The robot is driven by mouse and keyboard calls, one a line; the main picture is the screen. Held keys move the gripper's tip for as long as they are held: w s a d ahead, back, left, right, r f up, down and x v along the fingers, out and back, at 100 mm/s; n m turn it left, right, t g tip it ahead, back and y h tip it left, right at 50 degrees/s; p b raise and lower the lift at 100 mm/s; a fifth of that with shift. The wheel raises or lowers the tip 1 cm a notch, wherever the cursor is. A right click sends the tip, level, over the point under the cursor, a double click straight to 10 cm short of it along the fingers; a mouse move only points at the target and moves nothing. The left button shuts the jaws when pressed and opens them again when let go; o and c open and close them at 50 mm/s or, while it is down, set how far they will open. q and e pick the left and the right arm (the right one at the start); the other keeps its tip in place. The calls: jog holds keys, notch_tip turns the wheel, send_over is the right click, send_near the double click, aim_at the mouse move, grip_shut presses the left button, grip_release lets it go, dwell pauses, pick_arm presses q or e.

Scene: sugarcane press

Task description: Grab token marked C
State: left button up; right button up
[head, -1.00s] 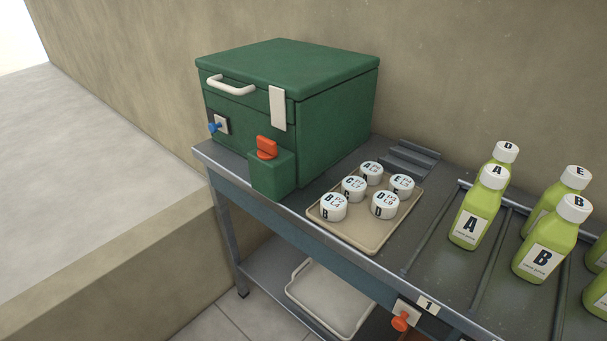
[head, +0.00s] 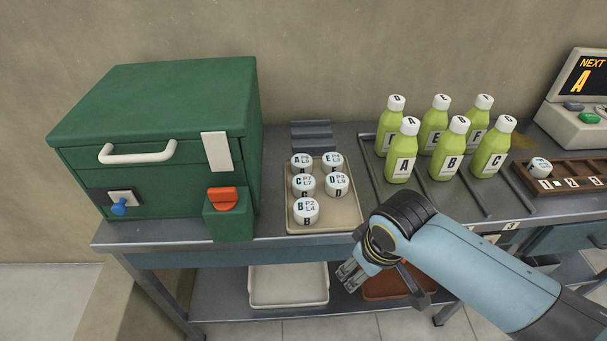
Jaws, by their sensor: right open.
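The token marked C (head: 303,184) is a white round piece with dark lettering. It sits in the left column of the beige tray (head: 322,223), between token A (head: 301,162) behind and token B (head: 305,211) in front. Token D (head: 336,184) is to its right, and token E (head: 332,162) is at the back right. My right gripper (head: 348,276) is open and empty. It shows in front of the table's front edge, below and right of the tray, apart from the tokens. My left gripper is not in view.
Several green juice bottles (head: 401,160) stand to the right. A wooden rack (head: 570,172) holds one white token (head: 541,165). A white tray (head: 288,286) lies on the lower shelf.

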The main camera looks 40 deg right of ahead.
jog(key=w+r+m+p, duration=0.2)
jog(key=w+r+p, duration=0.1)
jog(key=w+r, duration=1.05)
jog(key=m+g, duration=0.1)
jog(key=m, duration=0.1)
send_near(304, 181)
jog(key=f, duration=0.1)
jog(key=f+b, duration=0.1)
jog(key=f, duration=0.1)
jog(key=shift+w+d+f, duration=0.15)
jog(key=shift+w, duration=0.05)
jog(key=f, duration=0.6)
jog(key=shift+w+d, duration=0.15)
jog(key=shift+w, duration=0.2)
jog(key=c, duration=0.9)
jog(key=shift+o, duration=0.2)
jog(key=shift+r, duration=0.1)
